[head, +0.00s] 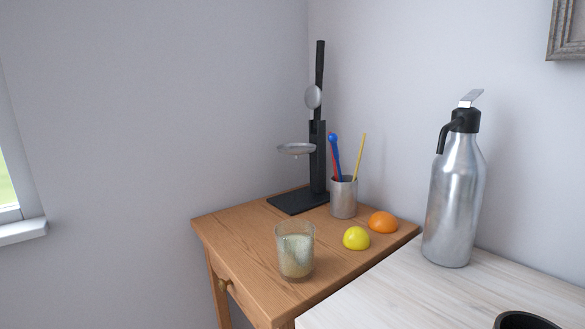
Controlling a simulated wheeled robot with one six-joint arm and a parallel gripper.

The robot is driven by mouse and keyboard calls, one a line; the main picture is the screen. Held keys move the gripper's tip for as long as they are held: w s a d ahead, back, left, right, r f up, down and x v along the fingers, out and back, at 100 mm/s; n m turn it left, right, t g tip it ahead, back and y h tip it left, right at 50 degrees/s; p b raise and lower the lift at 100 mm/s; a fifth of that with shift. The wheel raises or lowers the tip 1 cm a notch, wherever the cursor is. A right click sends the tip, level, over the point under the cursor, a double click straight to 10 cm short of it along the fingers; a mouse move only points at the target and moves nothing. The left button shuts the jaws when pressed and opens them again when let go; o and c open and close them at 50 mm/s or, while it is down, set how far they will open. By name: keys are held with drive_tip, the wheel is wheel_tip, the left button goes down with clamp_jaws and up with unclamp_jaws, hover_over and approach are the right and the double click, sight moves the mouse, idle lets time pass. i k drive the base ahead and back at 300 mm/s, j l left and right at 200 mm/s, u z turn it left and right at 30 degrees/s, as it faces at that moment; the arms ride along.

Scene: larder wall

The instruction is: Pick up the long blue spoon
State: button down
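A long blue spoon (334,152) stands upright, leaning slightly left, in a metal cup (344,199) on the wooden table. Its rounded blue end is at the top; its lower part is hidden inside the cup. A red stick (336,167) and a yellow stick (359,156) share the cup with it. My gripper is not visible in the head view, so its state is not shown.
A black stand (318,150) with a small metal dish (296,149) is behind the cup. A glass (296,250), a lemon (356,238) and an orange (383,222) are in front. A steel flask (455,190) stands right on a pale counter (400,300).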

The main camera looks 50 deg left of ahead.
sight(332, 137)
drive_tip(key=u, duration=1)
